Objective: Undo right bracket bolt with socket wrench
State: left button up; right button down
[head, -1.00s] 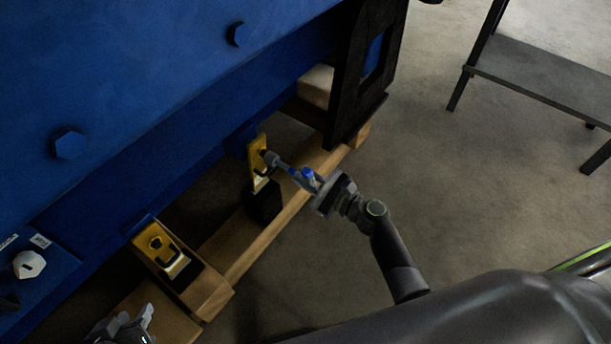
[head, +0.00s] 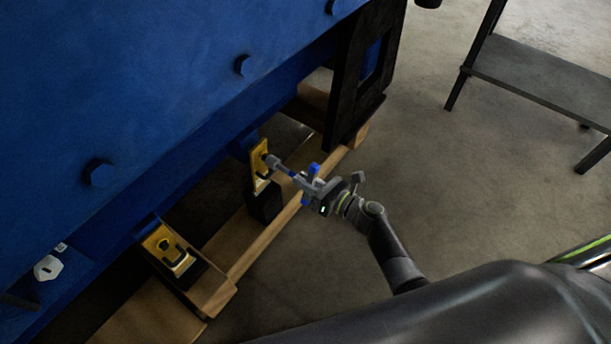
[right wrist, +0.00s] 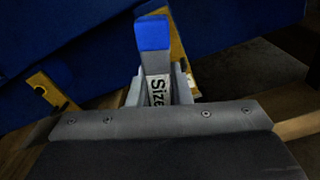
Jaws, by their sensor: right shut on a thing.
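The right bracket (head: 258,178) is a yellow upright plate on a dark mount under the blue engine. The socket wrench (head: 281,166) is grey with blue parts, and its socket end is at the bracket's face. The bolt is hidden behind the socket, and I cannot tell how fully it is seated. My right gripper (head: 309,185) is shut on the wrench, to the right of the bracket. In the right wrist view, the wrench (right wrist: 153,45) shows a blue end and a "Size" label between my fingers (right wrist: 160,90). My left gripper is out of view.
A second yellow bracket (head: 168,250) sits at lower left. The blue engine (head: 170,90) fills the upper left above a wooden pallet beam (head: 258,243). A black end support (head: 352,100) stands behind the wrench. A dark table (head: 545,80) is at upper right; floor between is clear.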

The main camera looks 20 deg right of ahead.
jog(key=m, duration=0.1)
jog(key=m+p, duration=0.1)
jog(key=m, duration=0.1)
jog(key=shift+r+p, duration=0.25)
jog(key=shift+p, duration=0.05)
jog(key=m+p, duration=0.1)
jog(key=m, duration=0.3)
jog(key=shift+w+p, duration=0.1)
jog(key=shift+p, duration=0.3)
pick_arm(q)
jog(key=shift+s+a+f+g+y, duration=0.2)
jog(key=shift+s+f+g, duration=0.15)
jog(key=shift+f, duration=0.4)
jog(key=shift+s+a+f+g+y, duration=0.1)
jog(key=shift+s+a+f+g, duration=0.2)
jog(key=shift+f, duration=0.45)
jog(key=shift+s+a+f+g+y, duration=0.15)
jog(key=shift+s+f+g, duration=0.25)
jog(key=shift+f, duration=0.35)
pick_arm(e)
jog(key=shift+f+m, duration=0.15)
jog(key=shift+m, duration=0.45)
jog(key=shift+x, duration=0.95)
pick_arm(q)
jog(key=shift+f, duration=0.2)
